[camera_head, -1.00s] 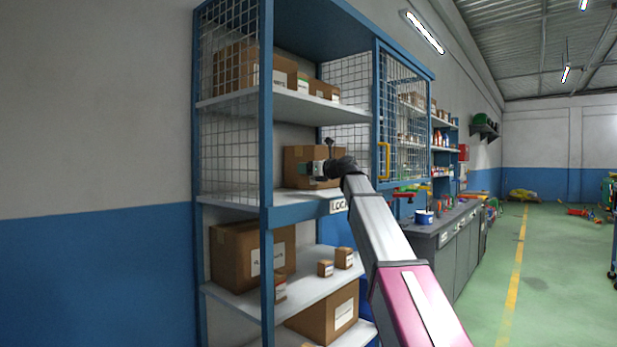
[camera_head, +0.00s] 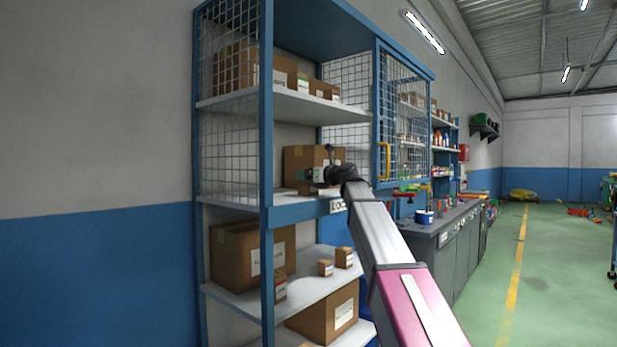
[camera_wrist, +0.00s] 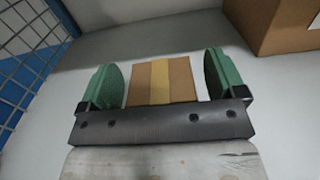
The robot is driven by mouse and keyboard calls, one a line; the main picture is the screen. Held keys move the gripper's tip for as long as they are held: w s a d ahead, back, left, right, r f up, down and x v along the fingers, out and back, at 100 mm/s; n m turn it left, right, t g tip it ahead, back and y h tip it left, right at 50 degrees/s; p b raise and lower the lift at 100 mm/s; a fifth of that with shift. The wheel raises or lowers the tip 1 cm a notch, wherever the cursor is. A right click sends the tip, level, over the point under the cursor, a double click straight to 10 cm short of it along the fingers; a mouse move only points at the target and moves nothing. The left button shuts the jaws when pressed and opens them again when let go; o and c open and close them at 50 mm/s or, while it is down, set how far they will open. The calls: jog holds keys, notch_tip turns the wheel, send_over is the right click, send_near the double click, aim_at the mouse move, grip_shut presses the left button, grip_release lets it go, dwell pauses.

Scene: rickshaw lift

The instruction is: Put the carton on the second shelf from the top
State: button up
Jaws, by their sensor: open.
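A small brown carton (camera_wrist: 145,82) with a lighter tape stripe sits on a white shelf in the wrist view. My gripper (camera_wrist: 165,80) is open, with one green finger on each side of the carton and a narrow gap showing at both sides. In the head view my gripper (camera_head: 312,175) is inside the blue rack, just above the second shelf from the top (camera_head: 296,208). The small carton cannot be made out clearly there. The near side of the carton is hidden by the gripper body in the wrist view.
A larger carton (camera_head: 300,158) stands behind my gripper on the same shelf; a large carton also shows at the right in the wrist view (camera_wrist: 282,25). Wire mesh (camera_wrist: 28,60) closes the left side. The top shelf (camera_head: 285,103) holds several boxes overhead.

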jog(key=v, duration=1.2)
jog(key=shift+c, duration=0.3)
dwell(0.7)
